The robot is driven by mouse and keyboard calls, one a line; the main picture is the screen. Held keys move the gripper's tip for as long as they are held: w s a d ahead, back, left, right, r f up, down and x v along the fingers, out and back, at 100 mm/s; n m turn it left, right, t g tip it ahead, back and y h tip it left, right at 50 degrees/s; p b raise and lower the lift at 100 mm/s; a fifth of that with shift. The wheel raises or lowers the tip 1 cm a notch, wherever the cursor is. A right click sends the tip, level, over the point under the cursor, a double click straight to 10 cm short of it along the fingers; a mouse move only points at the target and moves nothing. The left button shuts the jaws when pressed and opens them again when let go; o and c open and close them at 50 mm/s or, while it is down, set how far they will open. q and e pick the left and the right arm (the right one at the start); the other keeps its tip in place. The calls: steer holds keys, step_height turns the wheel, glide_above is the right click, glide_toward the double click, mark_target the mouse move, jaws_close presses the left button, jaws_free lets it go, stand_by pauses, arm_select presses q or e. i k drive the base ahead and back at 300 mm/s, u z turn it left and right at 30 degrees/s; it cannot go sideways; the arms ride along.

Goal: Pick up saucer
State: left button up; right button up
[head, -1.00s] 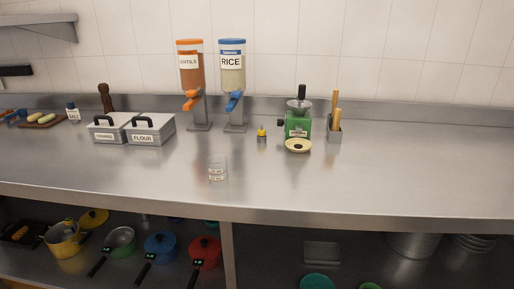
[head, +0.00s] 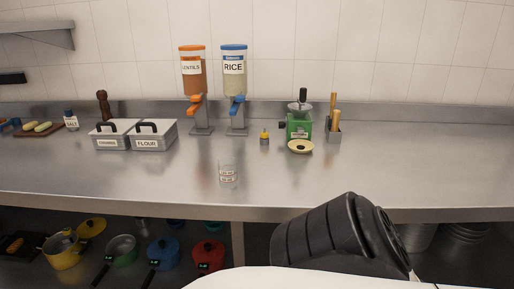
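A small pale-yellow saucer (head: 300,149) with a dark centre lies on the steel counter (head: 400,175). It sits just in front of a green grinder (head: 299,126), right of the middle of the head view. I cannot tell whether it touches the grinder. Neither of my grippers is in view. A black ribbed link of my own arm fills the lower right, in front of the counter's front edge and well short of the saucer.
A clear glass (head: 228,173) stands nearer the front edge. A small yellow-topped bottle (head: 264,138) and a utensil holder (head: 334,136) flank the grinder. The rice dispenser (head: 234,85) and lidded flour box (head: 154,136) stand left. The right counter is clear.

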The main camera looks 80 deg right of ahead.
mark_target(300, 147)
steer(key=i, duration=1.45)
steer(key=z, duration=1.9)
